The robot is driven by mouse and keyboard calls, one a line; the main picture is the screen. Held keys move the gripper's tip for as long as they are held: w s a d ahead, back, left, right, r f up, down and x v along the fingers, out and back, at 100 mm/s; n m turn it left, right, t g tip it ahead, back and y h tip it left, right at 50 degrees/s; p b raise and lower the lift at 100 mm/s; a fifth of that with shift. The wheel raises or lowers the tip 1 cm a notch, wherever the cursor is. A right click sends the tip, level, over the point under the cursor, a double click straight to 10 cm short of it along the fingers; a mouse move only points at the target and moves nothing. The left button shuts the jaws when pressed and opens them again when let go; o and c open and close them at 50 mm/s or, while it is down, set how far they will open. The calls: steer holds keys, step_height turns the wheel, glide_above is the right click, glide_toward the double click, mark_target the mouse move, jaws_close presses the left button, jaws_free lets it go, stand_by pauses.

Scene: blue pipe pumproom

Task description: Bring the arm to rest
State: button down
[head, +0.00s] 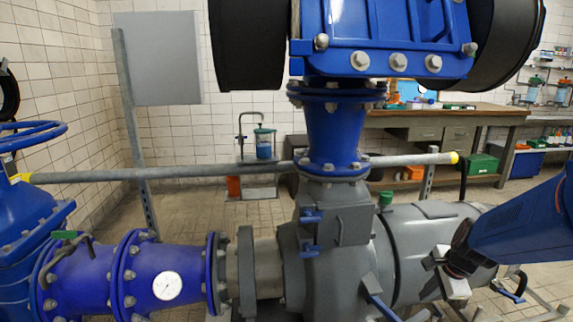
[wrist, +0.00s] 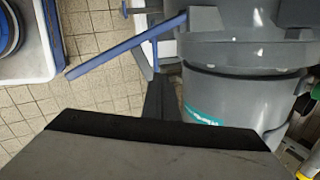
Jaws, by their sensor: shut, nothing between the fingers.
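My gripper (head: 436,285) shows in the head view at the lower right, at the end of my blue arm (head: 525,225), which comes in from the right edge. It is shut and empty. It appears in front of the grey pump motor housing (head: 425,225); I cannot tell the exact gap between them. The fingertips are not clear there.
A blue flanged pipe with a gauge (head: 167,286) lies at the lower left. A grey rail (head: 230,170) crosses the middle. A workbench (head: 450,118) stands at the back right. In the wrist view a blue bar (wrist: 125,45) slants above the tiled floor.

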steer(key=s+a+r+n, duration=0.5)
steer(key=s+r+n, duration=0.1)
steer(key=s+n, duration=0.3)
steer(key=s+a+r+n+t, duration=0.1)
steer(key=s+a+r+n, duration=0.4)
steer(key=s+n, duration=0.5)
steer(key=shift+s+r+h, duration=0.35)
steer(key=shift+s+h, duration=0.05)
